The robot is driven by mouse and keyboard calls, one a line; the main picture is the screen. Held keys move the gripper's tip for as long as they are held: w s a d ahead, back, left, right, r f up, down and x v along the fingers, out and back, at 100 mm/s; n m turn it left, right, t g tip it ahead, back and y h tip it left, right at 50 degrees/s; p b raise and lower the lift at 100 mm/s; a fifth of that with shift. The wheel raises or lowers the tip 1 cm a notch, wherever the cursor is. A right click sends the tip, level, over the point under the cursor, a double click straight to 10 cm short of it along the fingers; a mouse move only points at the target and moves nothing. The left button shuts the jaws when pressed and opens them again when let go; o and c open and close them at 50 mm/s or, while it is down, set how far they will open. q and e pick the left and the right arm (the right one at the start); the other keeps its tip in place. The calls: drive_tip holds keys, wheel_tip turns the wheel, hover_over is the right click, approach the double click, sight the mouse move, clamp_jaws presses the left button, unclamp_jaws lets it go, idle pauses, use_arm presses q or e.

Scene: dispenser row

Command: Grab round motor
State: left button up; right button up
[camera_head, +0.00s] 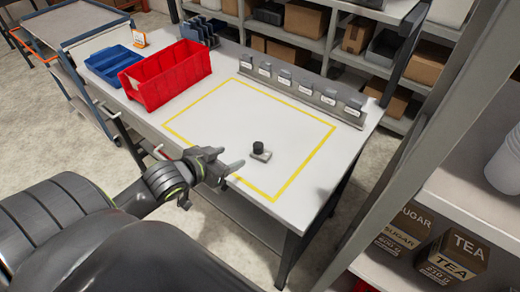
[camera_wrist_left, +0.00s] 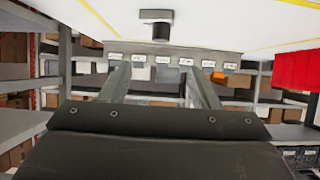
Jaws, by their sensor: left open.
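The round motor (camera_head: 259,148) is a short dark cylinder upright on a small grey square base. It stands on the white table inside the yellow outline, towards its near right part. My left gripper (camera_head: 229,160) is open and empty, to the left of the motor and apart from it. The left wrist view looks upside down. In it the motor (camera_wrist_left: 161,31) shows at the top centre, beyond the two spread fingers (camera_wrist_left: 160,82). My right gripper is in no view.
A red bin (camera_head: 166,77) and a blue tray (camera_head: 110,64) stand at the table's left. A grey rail with several labelled slots (camera_head: 301,88) runs along the far edge. The yellow-outlined area (camera_head: 225,115) is otherwise clear. A shelf upright (camera_head: 425,140) stands at the right.

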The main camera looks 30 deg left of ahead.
use_arm(q)
approach(258, 145)
drive_tip(key=p+x, duration=0.1)
drive_tip(key=x, duration=0.4)
drive_tip(key=shift+w+d+f, duration=0.15)
drive_tip(key=shift+f, duration=0.1)
drive_tip(key=shift+w+f, duration=0.3)
drive_tip(key=shift+w, duration=0.25)
drive_tip(key=shift+p+x, duration=0.75)
drive_tip(key=shift+x, duration=1.45)
drive_tip(key=shift+w+f, duration=0.15)
drive_tip(key=shift+w, duration=0.35)
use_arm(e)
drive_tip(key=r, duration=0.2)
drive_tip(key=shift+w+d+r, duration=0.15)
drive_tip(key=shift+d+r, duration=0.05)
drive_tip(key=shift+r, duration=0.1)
use_arm(q)
drive_tip(key=c, duration=1.2)
